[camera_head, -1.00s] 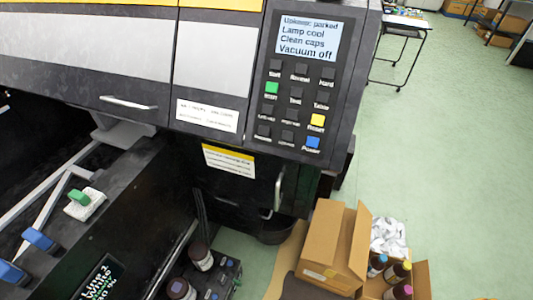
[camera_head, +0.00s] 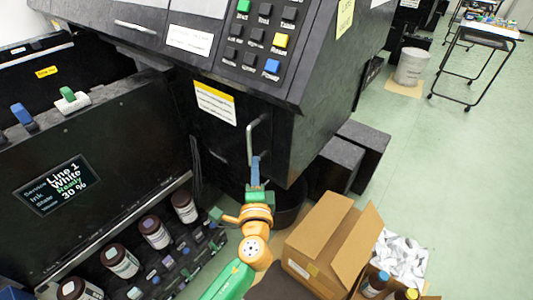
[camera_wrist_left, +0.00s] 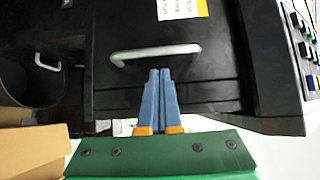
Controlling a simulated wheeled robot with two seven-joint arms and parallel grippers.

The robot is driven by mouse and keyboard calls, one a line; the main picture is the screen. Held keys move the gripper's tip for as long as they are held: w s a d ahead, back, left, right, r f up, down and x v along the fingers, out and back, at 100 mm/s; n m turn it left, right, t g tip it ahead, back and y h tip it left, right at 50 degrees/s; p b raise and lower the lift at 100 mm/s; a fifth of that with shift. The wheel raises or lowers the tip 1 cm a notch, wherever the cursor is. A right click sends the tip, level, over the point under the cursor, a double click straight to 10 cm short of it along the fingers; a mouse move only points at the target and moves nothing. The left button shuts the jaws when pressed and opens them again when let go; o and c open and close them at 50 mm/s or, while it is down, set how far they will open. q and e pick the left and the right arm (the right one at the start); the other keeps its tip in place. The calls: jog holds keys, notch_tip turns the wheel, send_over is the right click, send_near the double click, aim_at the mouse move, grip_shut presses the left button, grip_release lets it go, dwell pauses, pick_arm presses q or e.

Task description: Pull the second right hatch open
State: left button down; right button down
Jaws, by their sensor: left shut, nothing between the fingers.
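A black hatch (camera_head: 215,135) with a yellow-and-white label is on the side of the dark machine, below the keypad. It looks closed. Its silver bar handle (camera_head: 249,140) stands upright in the head view; in the wrist view the handle (camera_wrist_left: 155,51) lies across the black panel. My left gripper (camera_head: 256,159) has blue fingers pressed together with nothing between them. In the wrist view the fingertips (camera_wrist_left: 160,71) are just below the bar, not around it; whether they touch the panel is unclear. My right gripper is not in view.
Brown ink bottles (camera_head: 154,232) stand in a row at lower left, under a screen (camera_head: 56,185). An open cardboard box (camera_head: 325,240) stands close to the right of my left arm. A dark bin (camera_head: 290,213) is behind the gripper. Green floor (camera_head: 440,180) is clear at right.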

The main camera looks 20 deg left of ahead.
aim_at(256, 137)
pick_arm(q)
jog(key=x, duration=0.6)
jog(key=shift+d, duration=0.15)
jog(key=shift+w+a, duration=0.25)
jog(key=shift+w, duration=0.2)
jog(key=shift+s, duration=0.15)
